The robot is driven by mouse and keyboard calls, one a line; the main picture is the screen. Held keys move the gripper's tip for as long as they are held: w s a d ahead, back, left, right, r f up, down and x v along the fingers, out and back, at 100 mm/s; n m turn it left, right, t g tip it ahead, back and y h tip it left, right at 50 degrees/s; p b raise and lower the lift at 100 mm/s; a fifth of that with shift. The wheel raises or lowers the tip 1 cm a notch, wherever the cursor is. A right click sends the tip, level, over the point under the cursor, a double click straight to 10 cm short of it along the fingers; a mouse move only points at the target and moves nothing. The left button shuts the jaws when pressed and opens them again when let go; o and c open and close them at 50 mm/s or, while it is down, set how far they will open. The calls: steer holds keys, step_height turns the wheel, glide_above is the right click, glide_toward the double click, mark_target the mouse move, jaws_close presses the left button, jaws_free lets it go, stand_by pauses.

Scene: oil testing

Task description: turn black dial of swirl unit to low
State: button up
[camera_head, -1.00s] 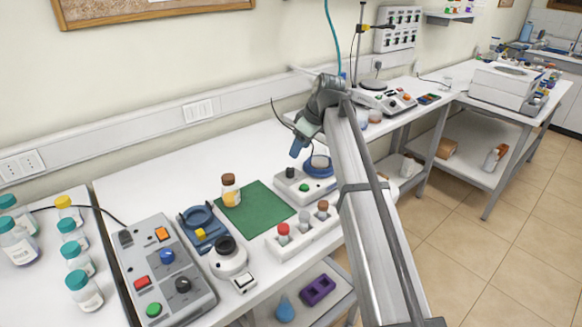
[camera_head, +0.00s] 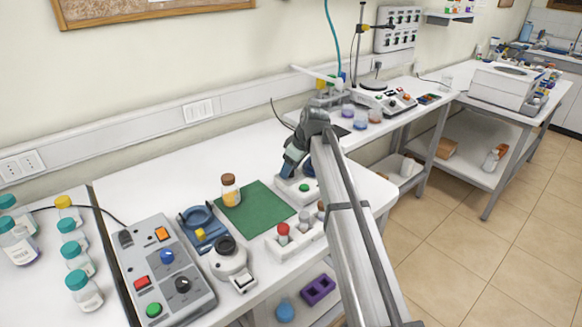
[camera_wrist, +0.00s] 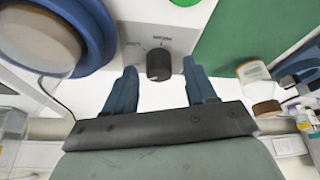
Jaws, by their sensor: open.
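The white swirl unit (camera_head: 290,188) stands on the bench just right of the green mat, with a green button on its front. Its black dial (camera_wrist: 158,65) shows upright in the wrist view, beside small printed labels including LOW on its left. Which label it points to is too small to tell. My gripper (camera_wrist: 160,84) is open, its blue fingers on either side of the dial with visible gaps. In the head view my gripper (camera_head: 287,171) is over the unit and hides the dial.
The unit's blue ring (camera_wrist: 92,25) is close to my left finger in the wrist view. A brown-capped bottle (camera_head: 230,190) stands on the green mat (camera_head: 255,210). A vial rack (camera_head: 285,250) is in front. Control boxes and jars stand further left.

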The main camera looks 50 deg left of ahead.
steer(key=shift+c, duration=0.3)
jaws_close()
steer(key=m+t, duration=0.1)
steer(key=m, duration=0.2)
steer(key=m+t, duration=0.1)
steer(key=m, duration=0.2)
steer(key=shift+s+t, duration=0.15)
steer(key=shift+t, duration=0.15)
steer(key=m+t, duration=0.1)
steer(key=m, duration=0.1)
steer(key=m+h, duration=0.1)
steer(key=m, duration=0.2)
steer(key=shift+t, duration=0.4)
steer(key=shift+m, duration=0.5)
